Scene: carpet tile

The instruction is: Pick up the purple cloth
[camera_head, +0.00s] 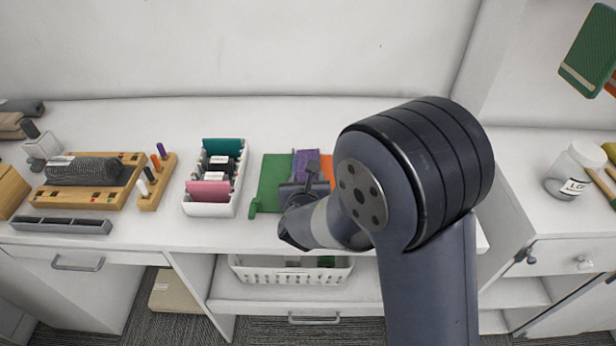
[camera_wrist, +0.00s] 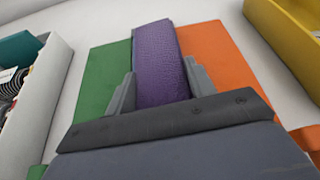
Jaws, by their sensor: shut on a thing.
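The purple cloth (camera_head: 305,162) lies at the middle of the white counter, partly hidden behind my arm in the head view. In the wrist view the purple cloth (camera_wrist: 160,55) is a folded textured strip between a green piece (camera_wrist: 103,80) and an orange piece (camera_wrist: 222,55). My gripper (camera_wrist: 160,90) has one finger on each side of the purple cloth and is shut on its near part. In the head view my gripper (camera_head: 306,185) is over the same spot, mostly covered by my wrist. I cannot tell whether the cloth is lifted off the surface.
A white bin (camera_head: 212,209) with teal and pink items stands just left. A wooden board with a grey roll (camera_head: 84,170) is farther left. A white basket (camera_head: 290,276) sits on the shelf below. A yellow container (camera_wrist: 290,40) is at right in the wrist view.

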